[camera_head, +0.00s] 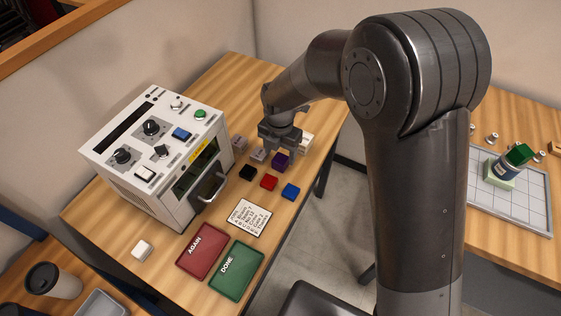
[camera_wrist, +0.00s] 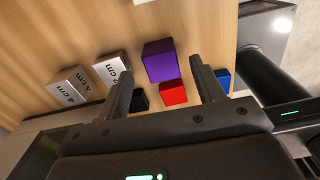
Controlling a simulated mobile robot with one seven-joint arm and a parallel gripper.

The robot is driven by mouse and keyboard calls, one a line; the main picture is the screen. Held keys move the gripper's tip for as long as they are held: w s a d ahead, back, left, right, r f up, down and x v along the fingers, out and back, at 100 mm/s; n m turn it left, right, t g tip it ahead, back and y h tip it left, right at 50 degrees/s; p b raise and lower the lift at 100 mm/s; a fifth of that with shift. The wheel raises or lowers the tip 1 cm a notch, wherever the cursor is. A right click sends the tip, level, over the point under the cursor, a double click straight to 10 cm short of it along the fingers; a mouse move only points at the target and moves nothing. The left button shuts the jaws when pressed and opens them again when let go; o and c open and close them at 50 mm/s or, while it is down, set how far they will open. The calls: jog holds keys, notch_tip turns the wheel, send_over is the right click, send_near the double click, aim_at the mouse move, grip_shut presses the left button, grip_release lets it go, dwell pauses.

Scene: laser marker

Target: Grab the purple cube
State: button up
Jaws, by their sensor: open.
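The purple cube (camera_head: 281,161) sits on the wooden table just below my gripper (camera_head: 280,146) in the head view. In the wrist view the purple cube (camera_wrist: 160,62) lies beyond the red cube (camera_wrist: 173,93), framed between the two finger lines. My gripper (camera_wrist: 161,62) is open, with one finger on each side of the purple cube in that picture. Nothing is held. Whether the fingertips are at the cube's height cannot be told.
Black (camera_head: 247,172), red (camera_head: 269,182) and blue (camera_head: 289,191) cubes stand close by. The laser marker (camera_head: 160,160) stands left. Red (camera_head: 187,265) and green (camera_head: 222,284) trays lie in front.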

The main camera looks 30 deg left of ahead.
aim_at(280, 158)
notch_tip(280, 158, down, 4)
jog(key=shift+d+r, duration=0.1)
jog(key=shift+r, duration=0.1)
jog(key=c, duration=1.2)
jog(key=shift+o, duration=0.2)
jog(key=shift+r, duration=0.1)
